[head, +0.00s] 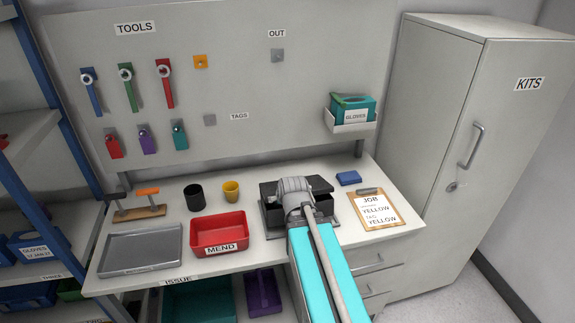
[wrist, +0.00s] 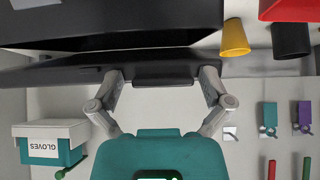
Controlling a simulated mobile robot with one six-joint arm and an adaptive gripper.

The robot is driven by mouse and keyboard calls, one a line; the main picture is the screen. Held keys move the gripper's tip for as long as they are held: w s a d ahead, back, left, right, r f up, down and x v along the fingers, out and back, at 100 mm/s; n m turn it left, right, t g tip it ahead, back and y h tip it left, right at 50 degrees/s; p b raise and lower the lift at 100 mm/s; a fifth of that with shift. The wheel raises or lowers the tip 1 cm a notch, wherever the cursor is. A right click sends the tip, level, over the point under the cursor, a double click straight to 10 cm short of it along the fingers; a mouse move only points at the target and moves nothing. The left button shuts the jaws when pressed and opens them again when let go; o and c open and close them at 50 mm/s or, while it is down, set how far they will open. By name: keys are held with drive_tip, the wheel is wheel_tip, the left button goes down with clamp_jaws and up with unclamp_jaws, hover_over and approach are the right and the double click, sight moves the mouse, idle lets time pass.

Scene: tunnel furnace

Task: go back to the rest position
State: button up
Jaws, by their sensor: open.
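My gripper (wrist: 162,78) is open, with its two grey fingers spread at either side of the wrist view. In the head view my arm reaches over the bench (head: 255,262), and the wrist end hangs over a black fixture (head: 322,184). The dark body of this fixture (wrist: 110,22) also fills the upper left of the wrist view. A short dark block shows between the fingertips; I cannot tell whether it touches them. I see no tool or tag held. The fingertips are hidden in the head view.
A red MEND bin (head: 220,232), grey tray (head: 140,250), black cup (head: 194,197), yellow cup (head: 231,191), blue block (head: 348,178) and job clipboard (head: 378,210) lie around. Behind stands the tool board (head: 240,85) with a gloves box (head: 353,110). A cabinet (head: 470,130) stands right.

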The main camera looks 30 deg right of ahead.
idle(0.3)
drive_tip(key=shift+s+a+f, duration=0.15)
drive_tip(key=shift+a, duration=0.2)
drive_tip(key=s+a+f+n+g+y, duration=0.1)
drive_tip(key=s+a+f+g, duration=0.1)
drive_tip(key=s+a+g, duration=0.2)
drive_tip(key=s+a+f+n+g, duration=0.1)
drive_tip(key=s+a+f+g, duration=0.1)
drive_tip(key=s+a, duration=0.4)
drive_tip(key=a+g, duration=0.1)
drive_tip(key=a, duration=0.4)
drive_tip(key=shift+a+n+g+y, duration=0.2)
drive_tip(key=shift+n+g+y, duration=0.1)
drive_tip(key=shift+g+y, duration=0.1)
drive_tip(key=shift+f, duration=0.1)
idle(0.5)
